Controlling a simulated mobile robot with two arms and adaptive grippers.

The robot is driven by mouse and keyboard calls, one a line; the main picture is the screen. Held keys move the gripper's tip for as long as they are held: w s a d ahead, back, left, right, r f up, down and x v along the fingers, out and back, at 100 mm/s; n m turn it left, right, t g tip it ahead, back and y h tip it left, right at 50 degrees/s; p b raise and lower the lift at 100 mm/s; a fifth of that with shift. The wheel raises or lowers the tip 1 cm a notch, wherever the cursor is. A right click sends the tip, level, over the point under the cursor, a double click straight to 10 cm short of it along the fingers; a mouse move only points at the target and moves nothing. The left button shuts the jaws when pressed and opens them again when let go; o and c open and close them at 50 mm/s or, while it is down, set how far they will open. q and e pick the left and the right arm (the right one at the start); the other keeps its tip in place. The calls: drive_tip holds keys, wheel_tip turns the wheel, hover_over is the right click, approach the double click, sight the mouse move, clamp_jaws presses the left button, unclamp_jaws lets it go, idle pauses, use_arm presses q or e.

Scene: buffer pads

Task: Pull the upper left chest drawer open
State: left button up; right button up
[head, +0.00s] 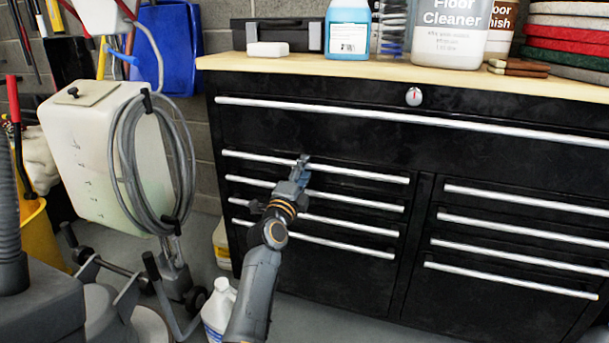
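The black tool chest (420,185) stands ahead, with one wide drawer across the top and two columns of drawers below. The upper left drawer's long silver handle (360,175) is the highest in the left column. That drawer looks flush with the chest front. My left gripper (303,161) reaches up from below, its fingertips at this handle, left of its middle. The fingers cover a short part of the bar. Whether they are closed around it or only touching it is too small to tell. My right gripper is not in view.
Bottles, including a blue one (347,35), and a stack of pads (568,32) stand on the wooden top (290,63). A white tank with a coiled hose (85,140) stands left of the chest. A white jug (218,308) stands on the floor beside my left arm.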

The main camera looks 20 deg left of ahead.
use_arm(q)
drive_tip(key=shift+w+r, duration=0.15)
drive_tip(key=shift+w, duration=0.3)
clamp_jaws()
drive_tip(key=shift+s, duration=0.2)
